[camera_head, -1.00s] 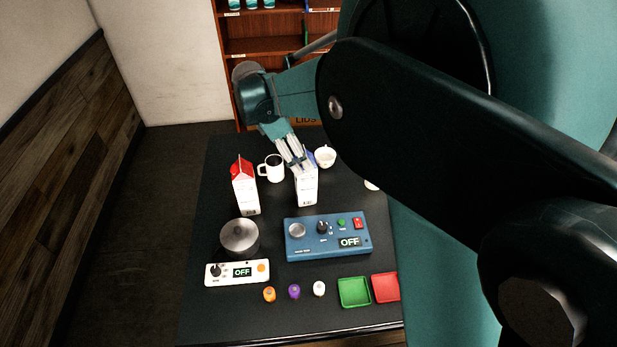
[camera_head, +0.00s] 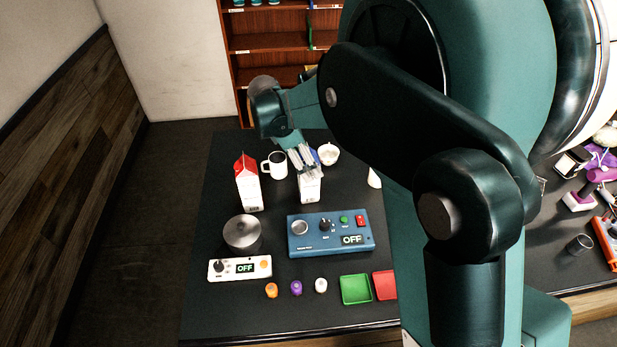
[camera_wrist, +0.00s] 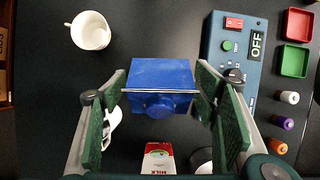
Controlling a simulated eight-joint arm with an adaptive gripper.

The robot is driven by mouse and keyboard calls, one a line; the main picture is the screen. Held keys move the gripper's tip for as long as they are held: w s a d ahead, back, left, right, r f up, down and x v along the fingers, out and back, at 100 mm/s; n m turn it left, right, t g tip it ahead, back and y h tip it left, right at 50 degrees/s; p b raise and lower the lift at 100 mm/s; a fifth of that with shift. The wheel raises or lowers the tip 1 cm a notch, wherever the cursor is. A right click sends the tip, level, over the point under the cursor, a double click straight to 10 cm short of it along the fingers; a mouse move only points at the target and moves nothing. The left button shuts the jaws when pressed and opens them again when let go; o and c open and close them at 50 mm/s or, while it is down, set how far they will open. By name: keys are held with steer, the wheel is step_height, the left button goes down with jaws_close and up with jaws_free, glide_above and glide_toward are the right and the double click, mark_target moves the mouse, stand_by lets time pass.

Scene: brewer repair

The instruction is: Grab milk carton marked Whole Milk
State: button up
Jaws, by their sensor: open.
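Two milk cartons stand upright on the black table. One has a red top (camera_head: 247,182), on the left in the head view; in the wrist view it shows at the bottom (camera_wrist: 158,158) with the word "MILK". The other is white with a blue top (camera_head: 311,189), and its blue top with a round cap fills the middle of the wrist view (camera_wrist: 160,88). The word "Whole" cannot be read on either. My gripper (camera_head: 306,165) is open over the blue-topped carton, with green-padded fingers (camera_wrist: 161,100) on both sides of it.
A white mug (camera_head: 275,165) and a white cup (camera_head: 328,154) stand behind the cartons.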

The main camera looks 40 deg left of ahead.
stand_by(0.4)
steer(key=c, duration=1.8)
steer(key=shift+r, duration=0.1)
steer(key=shift+r, duration=4.95)
